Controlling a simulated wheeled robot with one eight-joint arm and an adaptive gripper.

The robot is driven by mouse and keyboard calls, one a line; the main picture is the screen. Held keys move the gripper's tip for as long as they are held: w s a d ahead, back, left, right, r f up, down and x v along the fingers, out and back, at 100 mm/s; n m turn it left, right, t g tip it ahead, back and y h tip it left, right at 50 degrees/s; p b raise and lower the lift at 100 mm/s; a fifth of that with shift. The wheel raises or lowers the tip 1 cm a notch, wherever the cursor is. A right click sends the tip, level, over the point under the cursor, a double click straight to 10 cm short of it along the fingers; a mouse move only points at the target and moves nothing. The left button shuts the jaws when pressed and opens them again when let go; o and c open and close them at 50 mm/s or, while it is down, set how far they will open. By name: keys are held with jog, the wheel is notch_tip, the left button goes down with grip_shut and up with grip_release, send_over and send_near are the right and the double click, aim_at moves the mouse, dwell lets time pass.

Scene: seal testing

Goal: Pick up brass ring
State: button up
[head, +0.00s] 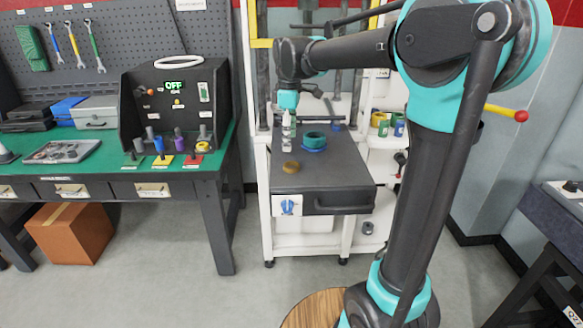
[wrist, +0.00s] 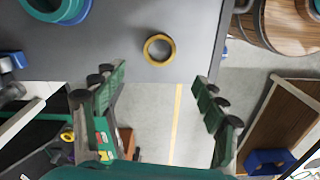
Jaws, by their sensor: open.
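The brass ring (head: 291,172) lies flat on the dark grey top of the cart (head: 335,180), near its front left edge. In the wrist view the ring (wrist: 159,63) is at upper middle, near the edge of the dark surface. My gripper (head: 288,140) hangs over the left side of the cart top, behind the ring in the head view. In the wrist view my gripper (wrist: 161,74) is open and empty, with fingers spread wide to the left and right. The ring appears beyond the fingertips and between them, apart from both.
A teal ring (head: 314,136) with a blue one under it sits right of my gripper; the teal ring (wrist: 38,14) also shows at upper left of the wrist view. A green-topped workbench (head: 225,150) with a black test box (head: 180,75) stands left. Small coloured containers (head: 380,122) stand right.

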jog(key=f, duration=0.8)
jog(key=shift+d+f, duration=0.2)
jog(key=shift+d, duration=0.1)
jog(key=c, duration=1.4)
jog(key=shift+o, duration=0.2)
jog(key=shift+r, duration=0.1)
